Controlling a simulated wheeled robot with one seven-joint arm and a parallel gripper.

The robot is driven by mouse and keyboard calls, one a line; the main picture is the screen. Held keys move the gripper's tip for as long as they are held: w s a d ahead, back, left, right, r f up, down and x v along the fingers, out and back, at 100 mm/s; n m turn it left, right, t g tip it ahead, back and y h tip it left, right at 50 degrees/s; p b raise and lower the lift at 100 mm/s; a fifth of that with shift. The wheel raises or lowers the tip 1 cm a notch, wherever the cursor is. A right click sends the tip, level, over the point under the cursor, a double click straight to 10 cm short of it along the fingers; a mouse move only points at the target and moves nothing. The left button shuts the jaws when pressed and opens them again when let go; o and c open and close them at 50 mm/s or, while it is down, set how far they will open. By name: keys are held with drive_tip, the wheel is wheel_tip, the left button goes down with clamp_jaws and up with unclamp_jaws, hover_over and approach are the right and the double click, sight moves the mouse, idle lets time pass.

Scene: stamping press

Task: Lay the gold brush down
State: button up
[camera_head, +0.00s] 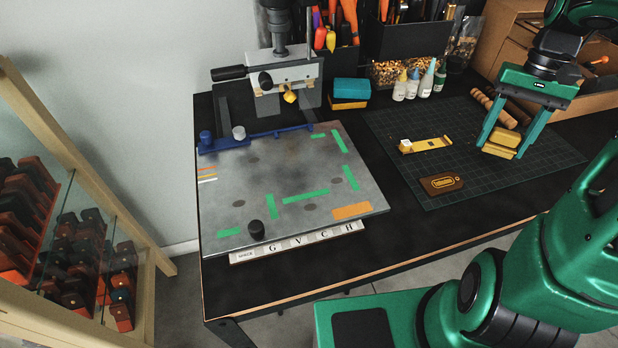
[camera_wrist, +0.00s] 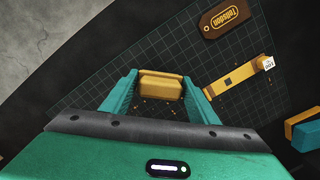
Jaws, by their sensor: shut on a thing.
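My gripper (camera_head: 500,148) reaches down over the right side of the dark cutting mat (camera_head: 440,190). It is shut on the gold brush (camera_head: 501,139), a small yellow-gold block between the two green fingertips. In the wrist view the brush (camera_wrist: 161,86) sits crosswise between the fingers (camera_wrist: 160,95), with the mat grid behind it. Small gold specks show just below it in that view. I cannot tell whether the brush touches the mat or hangs just above it.
A gold strip with a white tag (camera_head: 426,145) and a brown leather tag (camera_head: 441,184) lie on the mat to the left. Wooden rollers (camera_head: 494,109) lie behind the gripper. Small bottles (camera_head: 412,85) and a stamping press (camera_head: 285,80) stand farther back. The mat's front right is clear.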

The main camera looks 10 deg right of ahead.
drive_tip(key=shift+f, duration=1.35)
drive_tip(key=o, duration=1.1)
drive_tip(key=r, duration=0.3)
drive_tip(key=w+r, duration=0.1)
drive_tip(key=r, duration=0.6)
drive_tip(key=shift+w+d+r, duration=0.25)
drive_tip(key=shift+d+r, duration=0.05)
drive_tip(key=shift+d, duration=0.1)
drive_tip(key=shift+s, duration=0.1)
drive_tip(key=shift+t+h, duration=0.3)
drive_tip(key=shift+t, duration=0.5)
drive_tip(key=s+a+f, duration=0.2)
drive_tip(key=s, duration=0.3)
drive_tip(key=s+a+f, duration=0.2)
drive_tip(key=s+f, duration=0.1)
drive_tip(key=s, duration=0.3)
drive_tip(key=s+a+f, duration=0.2)
drive_tip(key=s, duration=0.3)
drive_tip(key=shift+s+a+f, duration=0.15)
drive_tip(key=shift+s+f, duration=0.1)
drive_tip(key=shift+s, duration=0.05)
